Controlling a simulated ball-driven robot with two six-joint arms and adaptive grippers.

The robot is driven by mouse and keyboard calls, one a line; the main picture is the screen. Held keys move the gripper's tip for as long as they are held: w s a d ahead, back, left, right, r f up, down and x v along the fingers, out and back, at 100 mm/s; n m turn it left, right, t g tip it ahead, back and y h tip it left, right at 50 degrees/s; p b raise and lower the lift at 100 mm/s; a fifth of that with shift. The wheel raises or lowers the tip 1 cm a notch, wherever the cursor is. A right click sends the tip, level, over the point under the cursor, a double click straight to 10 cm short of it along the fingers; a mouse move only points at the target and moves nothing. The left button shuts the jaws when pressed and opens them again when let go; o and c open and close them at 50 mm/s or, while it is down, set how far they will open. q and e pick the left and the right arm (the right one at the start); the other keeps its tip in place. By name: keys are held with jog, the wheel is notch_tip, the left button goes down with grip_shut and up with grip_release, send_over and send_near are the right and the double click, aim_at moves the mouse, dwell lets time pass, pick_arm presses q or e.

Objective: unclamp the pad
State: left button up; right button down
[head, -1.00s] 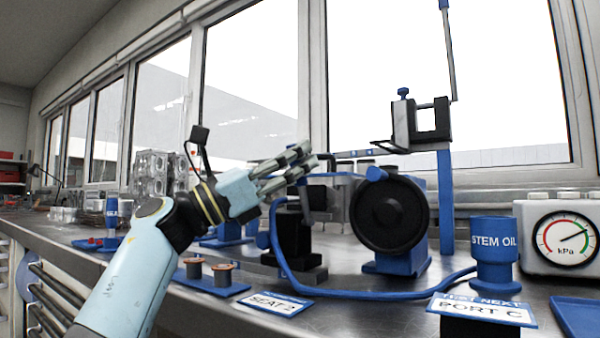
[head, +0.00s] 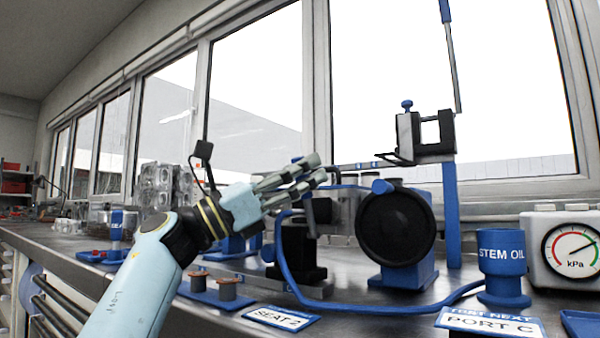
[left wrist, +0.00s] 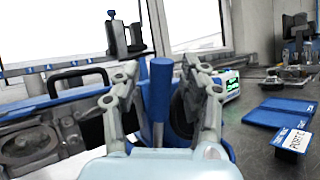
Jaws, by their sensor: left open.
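The black round pad (head: 397,228) stands upright on a blue mount, its face toward the head camera. A small blue knob (head: 383,187) shows at its top. My left gripper (head: 320,168) is open, left of the pad, in front of the grey engine part. In the left wrist view a blue-topped handle (left wrist: 161,85) on a grey stem stands between the open fingers (left wrist: 160,80); I cannot tell whether they touch it. Part of the dark pad (left wrist: 183,103) shows behind the right finger. My right gripper is not in view.
A blue hose (head: 350,308) loops across the bench front. The STEM OIL cup (head: 502,265), kPa gauge (head: 573,250) and PORT C card (head: 490,322) stand at right. A blue post (head: 451,215) with a black bracket rises behind. The SEAT 2 card (head: 278,318) lies in front.

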pick_arm(q)
jog(key=v, duration=1.2)
